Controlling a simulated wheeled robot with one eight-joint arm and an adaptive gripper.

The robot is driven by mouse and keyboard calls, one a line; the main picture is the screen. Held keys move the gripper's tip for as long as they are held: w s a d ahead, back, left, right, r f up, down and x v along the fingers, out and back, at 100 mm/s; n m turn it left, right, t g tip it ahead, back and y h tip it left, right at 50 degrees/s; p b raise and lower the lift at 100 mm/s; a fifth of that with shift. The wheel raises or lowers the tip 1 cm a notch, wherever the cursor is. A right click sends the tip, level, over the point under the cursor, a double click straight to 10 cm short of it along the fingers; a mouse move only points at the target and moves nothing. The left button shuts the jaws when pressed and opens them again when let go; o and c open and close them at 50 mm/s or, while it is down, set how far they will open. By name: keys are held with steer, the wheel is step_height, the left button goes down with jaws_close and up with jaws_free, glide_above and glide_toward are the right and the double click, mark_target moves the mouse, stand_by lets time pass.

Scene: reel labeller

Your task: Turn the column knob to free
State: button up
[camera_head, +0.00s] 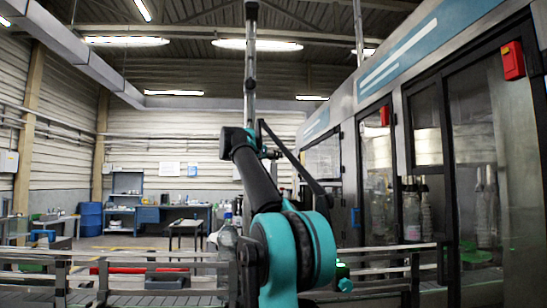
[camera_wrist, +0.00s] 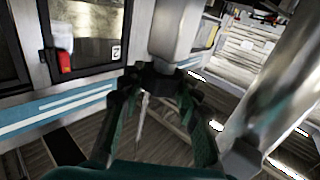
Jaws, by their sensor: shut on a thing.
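In the wrist view my gripper (camera_wrist: 158,88) is shut on the dark column knob (camera_wrist: 157,76), with its fingers on either side; they cover much of it. The knob sits at the end of a grey metal block (camera_wrist: 177,32). Which setting the knob points to cannot be told. A shiny metal column (camera_wrist: 280,85) stands close on the right of this view. In the head view a tall upright column (camera_head: 250,65) rises behind my arm. My arm hides the knob and most of my gripper there.
The labelling machine (camera_head: 472,160) with glass doors and red switch boxes (camera_head: 513,60) fills the right side. A low conveyor rail (camera_head: 160,258) crosses the front. A workbench (camera_head: 170,213) and blue drums (camera_head: 91,218) stand far back on the left, with open floor before them.

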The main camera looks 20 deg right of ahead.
steer(key=n+t+y, duration=0.4)
steer(key=y, duration=0.1)
steer(key=shift+s+d+t, duration=0.15)
steer(key=shift+t, duration=0.15)
steer(key=n+t+y, duration=0.1)
steer(key=n+y, duration=0.2)
steer(key=y, duration=0.1)
steer(key=n+t+y, duration=0.2)
steer(key=n+y, duration=0.1)
steer(key=y, duration=0.1)
steer(key=shift+y, duration=0.3)
steer(key=n+y, duration=0.2)
steer(key=y, duration=0.2)
steer(key=n+g+y, duration=0.1)
steer(key=n+y, duration=0.2)
steer(key=y, duration=0.1)
steer(key=shift+n, duration=0.3)
steer(key=shift+n+g+y, duration=1.6)
steer(key=shift+n+y, duration=0.1)
steer(key=shift+y, duration=0.7)
steer(key=shift+n+g+y, duration=0.9)
steer(key=shift+g+y, duration=0.2)
steer(key=o, duration=1.2)
